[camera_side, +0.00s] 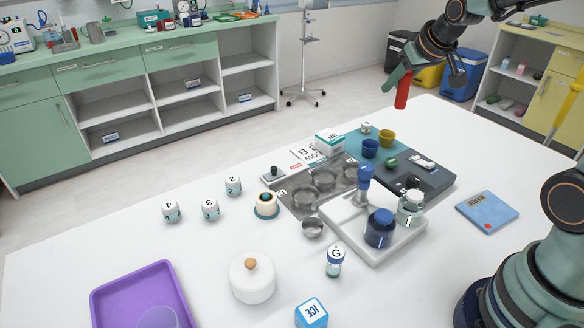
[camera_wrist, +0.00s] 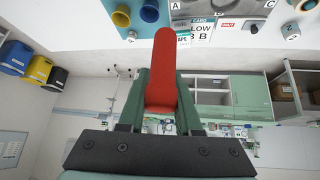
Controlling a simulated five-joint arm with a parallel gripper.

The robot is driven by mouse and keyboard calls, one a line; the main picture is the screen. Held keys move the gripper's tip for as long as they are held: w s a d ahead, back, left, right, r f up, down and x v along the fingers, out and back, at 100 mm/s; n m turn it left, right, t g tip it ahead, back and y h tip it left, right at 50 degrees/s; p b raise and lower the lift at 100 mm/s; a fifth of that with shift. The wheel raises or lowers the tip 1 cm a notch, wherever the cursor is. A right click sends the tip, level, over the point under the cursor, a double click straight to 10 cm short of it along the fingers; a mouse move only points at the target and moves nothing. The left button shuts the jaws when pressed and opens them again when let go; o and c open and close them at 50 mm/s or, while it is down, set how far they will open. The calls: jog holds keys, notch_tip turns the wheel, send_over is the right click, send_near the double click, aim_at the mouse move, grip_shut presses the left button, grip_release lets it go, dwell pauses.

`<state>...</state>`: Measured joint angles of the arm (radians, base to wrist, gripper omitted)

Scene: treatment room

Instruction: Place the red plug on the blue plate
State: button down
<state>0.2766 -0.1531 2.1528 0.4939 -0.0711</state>
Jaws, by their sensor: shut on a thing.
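The red plug (camera_side: 403,92) is a plain elongated piece, held in the air above the table's far right edge. My gripper (camera_side: 398,78) is shut on it; in the wrist view the plug (camera_wrist: 166,55) sits between the green fingers and sticks out past their tips. Two flat blue things show: a teal-blue plate (camera_side: 352,143) at the back of the table, bearing a blue cup (camera_side: 370,148) and a yellow cup (camera_side: 387,138), and a light-blue square (camera_side: 487,210) with a label and a red dot at the right. The plug is apart from both.
A grey tray (camera_side: 432,182) and a white stand (camera_side: 375,246) with bottles fill the middle. A white lidded pot (camera_side: 252,279), an ICE block (camera_side: 312,313) and a purple tray (camera_side: 105,297) stand nearer. Bare table surrounds the light-blue square.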

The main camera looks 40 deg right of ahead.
jog(key=d+m+g+h, duration=0.1)
jog(key=d+m+h, duration=0.25)
jog(key=d, duration=1.85)
jog(key=s+d+f+m+g, duration=0.1)
jog(key=s+d+m, duration=0.1)
jog(key=d, duration=0.6)
jog(key=s+d+f+m+g, duration=0.1)
jog(key=s+d+m, duration=0.1)
jog(key=s+d, duration=0.3)
jog(key=d, duration=0.3)
jog(key=shift+s+f, duration=0.2)
jog(key=shift+f, duration=0.15)
jog(key=shift+h, duration=0.25)
notch_tip(320, 180, down, 20)
jog(key=shift+r, duration=0.15)
jog(key=shift+f, duration=0.2)
jog(key=c, duration=0.6)
grip_release()
